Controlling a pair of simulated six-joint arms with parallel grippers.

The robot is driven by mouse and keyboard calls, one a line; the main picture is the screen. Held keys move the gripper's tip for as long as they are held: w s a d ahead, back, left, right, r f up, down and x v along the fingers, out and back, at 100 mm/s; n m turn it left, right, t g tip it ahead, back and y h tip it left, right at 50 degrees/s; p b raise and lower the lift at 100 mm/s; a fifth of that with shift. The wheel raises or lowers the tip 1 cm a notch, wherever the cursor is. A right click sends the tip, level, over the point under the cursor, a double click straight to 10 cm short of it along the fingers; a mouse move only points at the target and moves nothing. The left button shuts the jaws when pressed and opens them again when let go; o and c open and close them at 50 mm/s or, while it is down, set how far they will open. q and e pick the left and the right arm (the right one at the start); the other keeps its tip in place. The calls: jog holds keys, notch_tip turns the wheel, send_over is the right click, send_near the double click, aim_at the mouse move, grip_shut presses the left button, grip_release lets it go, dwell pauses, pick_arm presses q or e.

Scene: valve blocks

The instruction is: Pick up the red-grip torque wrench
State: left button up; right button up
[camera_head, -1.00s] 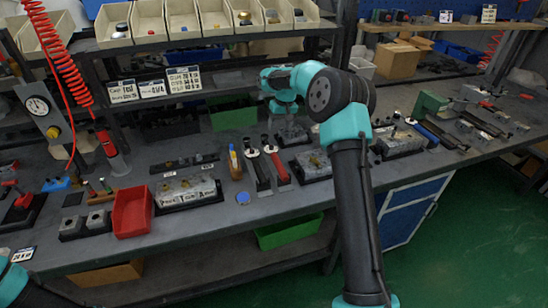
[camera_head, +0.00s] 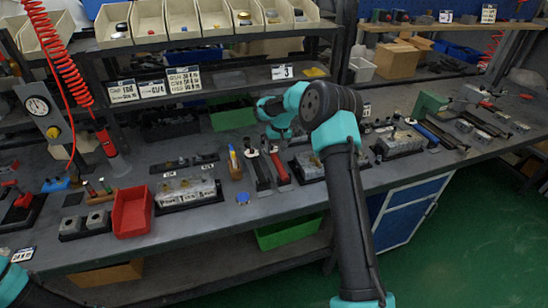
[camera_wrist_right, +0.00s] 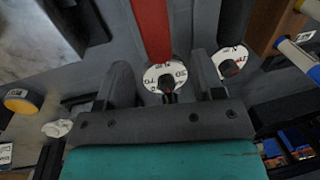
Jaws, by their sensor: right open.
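The red-grip torque wrench (camera_head: 279,168) lies on the bench beside a black-grip wrench (camera_head: 262,174). In the right wrist view, its red grip (camera_wrist_right: 151,25) and white round dial (camera_wrist_right: 165,76) sit between my right gripper's (camera_wrist_right: 162,68) two spread fingers, which do not close on it. My right gripper (camera_head: 273,136) is over the dial end in the head view, partly hidden by my own arm. The other wrench's white dial (camera_wrist_right: 230,62) is just right of the right finger. My left arm shows only at the lower left edge; its gripper is out of frame.
A wooden holder with upright blue and yellow tools (camera_head: 234,163) stands left of the wrenches. A valve block on a black tray (camera_head: 187,192) and a red bin (camera_head: 132,212) are farther left. Another valve block (camera_head: 312,164) is close on the right. A shelf (camera_head: 220,82) rises behind.

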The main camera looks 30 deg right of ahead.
aim_at(275, 155)
jog(key=shift+f, duration=0.1)
jog(key=shift+s+a+f, duration=0.1)
jog(key=shift+a+f, duration=0.1)
jog(key=shift+f, duration=1.05)
jog(key=shift+s+a+f, duration=0.1)
jog(key=shift+a+f, duration=0.05)
jog(key=shift+f, duration=1.05)
jog(key=shift+c, duration=0.3)
jog(key=shift+w, duration=0.1)
grip_shut()
